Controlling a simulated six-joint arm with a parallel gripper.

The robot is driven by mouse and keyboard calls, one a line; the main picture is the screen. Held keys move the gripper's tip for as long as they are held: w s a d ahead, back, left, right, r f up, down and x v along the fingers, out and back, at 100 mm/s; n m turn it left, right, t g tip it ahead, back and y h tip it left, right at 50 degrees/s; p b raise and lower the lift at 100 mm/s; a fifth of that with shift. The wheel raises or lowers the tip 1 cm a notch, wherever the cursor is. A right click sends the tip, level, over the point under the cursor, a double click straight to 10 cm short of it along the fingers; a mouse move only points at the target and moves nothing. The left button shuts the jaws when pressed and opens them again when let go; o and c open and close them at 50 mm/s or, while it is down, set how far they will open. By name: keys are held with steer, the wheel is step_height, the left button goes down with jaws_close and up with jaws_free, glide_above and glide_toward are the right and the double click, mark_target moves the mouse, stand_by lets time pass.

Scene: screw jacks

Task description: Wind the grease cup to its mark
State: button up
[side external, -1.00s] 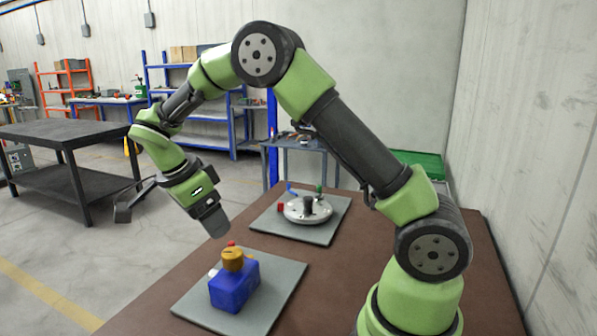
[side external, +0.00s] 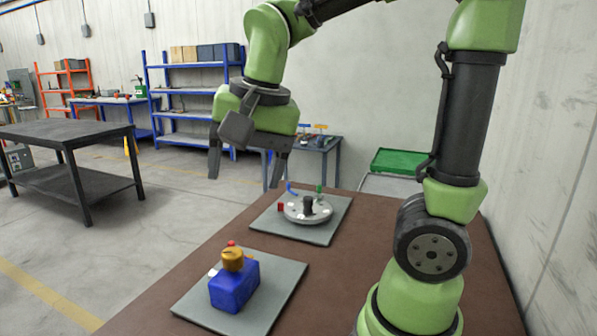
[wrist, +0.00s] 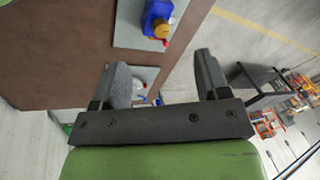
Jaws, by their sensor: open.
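The grease cup is a brass-coloured cap (side external: 232,259) on top of a blue block (side external: 235,287), with a small red piece beside the cap. The block stands on a grey plate (side external: 281,299) at the near left of the brown table. The cap (wrist: 161,29) and block (wrist: 155,13) also show at the top of the wrist view. My gripper (side external: 243,180) is open and empty, high above and behind the block, fingers pointing down. In the wrist view my gripper (wrist: 163,75) shows both fingers wide apart. Any mark on the cup is too small to make out.
A second grey plate (side external: 335,222) farther back carries a round silver fixture (side external: 308,212) with a black knob, a red piece, and blue and green handles. The brown table (side external: 400,290) is clear around the plates. A wall stands at the right.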

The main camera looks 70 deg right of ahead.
steer(key=s+a+r+n+t+y, duration=0.1)
steer(key=s+a+n+t+y, duration=0.1)
steer(key=s+n+t, duration=0.2)
steer(key=shift+s+a+n, duration=0.15)
steer(key=shift+s+n, duration=1.65)
steer(key=shift+s, duration=0.35)
steer(key=shift+w, duration=0.1)
steer(key=m+g+h, duration=0.6)
steer(key=m+g, duration=0.3)
steer(key=m, duration=0.9)
glide_above(232, 252)
steer(key=w+a, duration=0.1)
steer(key=a, duration=0.2)
step_height(232, 252, down, 14)
steer(key=x, duration=0.8)
steer(key=shift+w+d+f, duration=0.1)
steer(key=shift+d+f, duration=0.1)
steer(key=shift+f, duration=0.1)
steer(key=shift+c, duration=0.3)
steer(key=c, duration=0.9)
